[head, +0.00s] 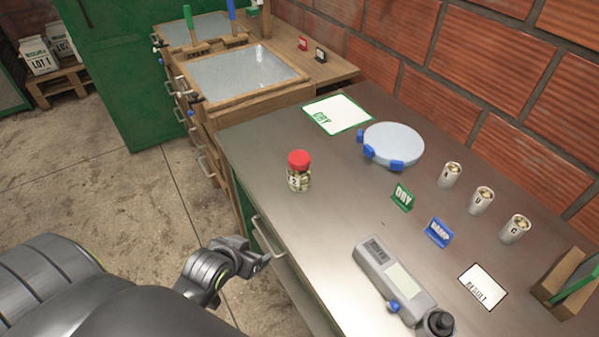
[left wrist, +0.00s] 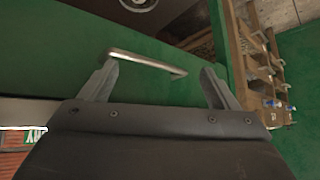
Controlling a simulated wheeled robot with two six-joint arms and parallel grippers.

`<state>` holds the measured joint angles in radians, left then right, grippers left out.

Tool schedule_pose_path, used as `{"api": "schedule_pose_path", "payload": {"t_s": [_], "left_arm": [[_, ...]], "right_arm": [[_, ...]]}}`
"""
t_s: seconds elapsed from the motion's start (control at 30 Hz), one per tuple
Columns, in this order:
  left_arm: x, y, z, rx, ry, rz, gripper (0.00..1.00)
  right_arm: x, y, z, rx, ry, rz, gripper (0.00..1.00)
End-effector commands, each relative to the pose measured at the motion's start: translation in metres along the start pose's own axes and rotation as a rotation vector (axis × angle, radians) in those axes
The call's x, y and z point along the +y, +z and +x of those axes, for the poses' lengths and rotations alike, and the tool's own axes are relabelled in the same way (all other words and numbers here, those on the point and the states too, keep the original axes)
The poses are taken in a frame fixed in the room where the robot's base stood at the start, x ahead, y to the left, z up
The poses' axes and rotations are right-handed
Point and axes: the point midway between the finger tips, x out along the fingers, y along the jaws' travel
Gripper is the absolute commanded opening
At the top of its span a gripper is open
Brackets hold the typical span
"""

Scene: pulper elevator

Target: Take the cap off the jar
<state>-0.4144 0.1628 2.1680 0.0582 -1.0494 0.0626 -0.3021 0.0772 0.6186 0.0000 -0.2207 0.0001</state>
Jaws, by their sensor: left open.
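The jar (head: 298,181) is a small clear jar holding pale beans, with a dark mark on its front. It stands upright near the left edge of the metal table. The red cap (head: 299,158) sits on top of it. My left gripper (head: 266,258) is outside the table's front edge, below and left of the jar, apart from it. In the left wrist view my left gripper (left wrist: 160,82) is open and empty, with a green drawer front and its metal handle (left wrist: 147,62) beyond the fingers. My right gripper is not in view.
On the table (head: 330,215) are a round grey-white dish (head: 393,145), DRY (head: 402,197) and DAMP (head: 438,232) signs, several lettered cups, a handheld meter (head: 392,278) and a RESULT card (head: 483,287). The tabletop around the jar is clear. A drawer handle (head: 268,238) juts from the front.

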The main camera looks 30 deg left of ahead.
Motion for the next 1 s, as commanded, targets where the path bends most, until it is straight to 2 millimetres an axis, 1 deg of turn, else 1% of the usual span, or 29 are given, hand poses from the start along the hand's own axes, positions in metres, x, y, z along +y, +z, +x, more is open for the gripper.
{"api": "schedule_pose_path", "payload": {"t_s": [0.03, 0.07, 0.13, 0.17, 0.2, 0.23, 0.3, 0.4, 0.47, 0.53, 1.0], "left_arm": [[0.001, -0.017, -0.017, 0.036, 0.005, 0.002, 0.83], [0.002, -0.025, -0.025, 0.055, 0.008, 0.002, 0.83], [0.005, -0.051, -0.044, 0.127, 0.021, 0.002, 0.83], [0.007, -0.066, -0.051, 0.172, 0.030, 0.002, 0.83], [0.010, -0.087, -0.062, 0.245, 0.046, 0.000, 0.83], [0.012, -0.101, -0.068, 0.292, 0.056, -0.003, 0.83], [0.016, -0.124, -0.081, 0.378, 0.079, -0.008, 0.83], [0.020, -0.143, -0.090, 0.447, 0.098, -0.013, 0.83], [0.021, -0.149, -0.089, 0.465, 0.103, -0.015, 0.83], [0.022, -0.155, -0.081, 0.470, 0.105, -0.016, 0.83], [0.030, -0.192, -0.006, 0.466, 0.104, -0.015, 0.83]], "right_arm": [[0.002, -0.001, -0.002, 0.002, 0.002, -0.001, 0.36], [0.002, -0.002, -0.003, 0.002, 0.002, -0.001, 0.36], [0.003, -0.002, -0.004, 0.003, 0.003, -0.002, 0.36], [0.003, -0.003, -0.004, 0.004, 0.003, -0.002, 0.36], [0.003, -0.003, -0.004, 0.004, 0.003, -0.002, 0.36], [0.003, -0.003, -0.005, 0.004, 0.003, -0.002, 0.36], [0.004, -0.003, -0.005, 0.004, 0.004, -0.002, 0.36], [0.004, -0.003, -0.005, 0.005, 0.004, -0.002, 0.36], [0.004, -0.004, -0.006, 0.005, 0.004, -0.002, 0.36], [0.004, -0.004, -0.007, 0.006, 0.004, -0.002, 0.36], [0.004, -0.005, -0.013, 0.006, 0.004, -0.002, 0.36]]}}
